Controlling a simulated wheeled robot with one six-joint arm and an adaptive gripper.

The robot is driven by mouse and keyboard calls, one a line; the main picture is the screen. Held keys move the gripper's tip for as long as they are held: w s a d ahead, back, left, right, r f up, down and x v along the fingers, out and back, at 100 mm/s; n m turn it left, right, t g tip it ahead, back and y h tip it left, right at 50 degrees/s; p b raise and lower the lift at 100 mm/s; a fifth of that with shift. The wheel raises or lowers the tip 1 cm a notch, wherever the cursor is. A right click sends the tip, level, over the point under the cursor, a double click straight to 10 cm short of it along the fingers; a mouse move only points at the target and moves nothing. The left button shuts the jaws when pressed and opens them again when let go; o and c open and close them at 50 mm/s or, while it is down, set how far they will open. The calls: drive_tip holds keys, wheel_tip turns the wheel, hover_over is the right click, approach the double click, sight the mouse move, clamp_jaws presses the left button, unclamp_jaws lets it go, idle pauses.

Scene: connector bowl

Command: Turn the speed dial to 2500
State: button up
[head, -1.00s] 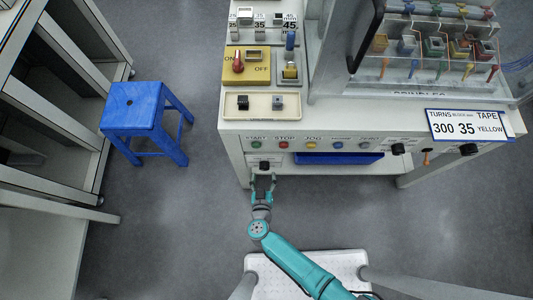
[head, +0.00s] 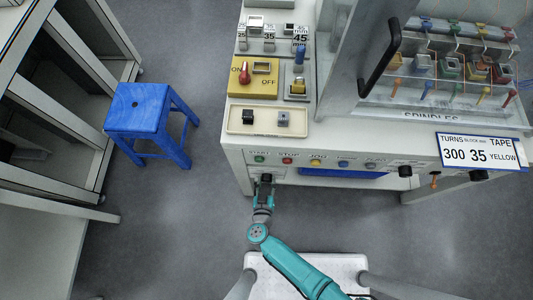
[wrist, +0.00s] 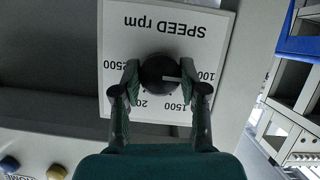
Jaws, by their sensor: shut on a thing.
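The speed dial is a round black knob (wrist: 158,72) on a white plate (wrist: 150,25) printed "SPEED rpm", upside down in the wrist view. Its white mark points right, toward the partly covered label starting "100". The 2500 label (wrist: 129,65) is at the left, 1500 at the lower right, and a label starting "20" is partly hidden at the bottom. My gripper (wrist: 161,80) is shut on the knob, one finger on each side. In the head view my gripper (head: 264,189) is at the bench front, at the dial (head: 266,178).
The bench front carries a row of coloured buttons (head: 315,161) above and right of the dial. An on/off switch panel (head: 254,78) is on top. A blue stool (head: 138,107) stands to the left. Open floor lies between the stool and bench.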

drive_tip(key=shift+m, duration=0.3)
drive_tip(key=m+t+y, duration=0.2)
drive_tip(key=m, duration=0.5)
drive_tip(key=m+t+y, duration=0.2)
drive_tip(key=m, duration=0.5)
drive_tip(key=m+t+y, duration=0.2)
drive_tip(key=m, duration=0.5)
drive_tip(key=shift+d+f+y, duration=0.2)
drive_tip(key=shift+f+y, duration=0.1)
drive_tip(key=shift+f, duration=0.05)
idle(0.5)
drive_tip(key=shift+m, duration=0.4)
drive_tip(key=shift+d, duration=0.1)
drive_tip(key=o, duration=1.1)
drive_tip(key=shift+o, duration=0.2)
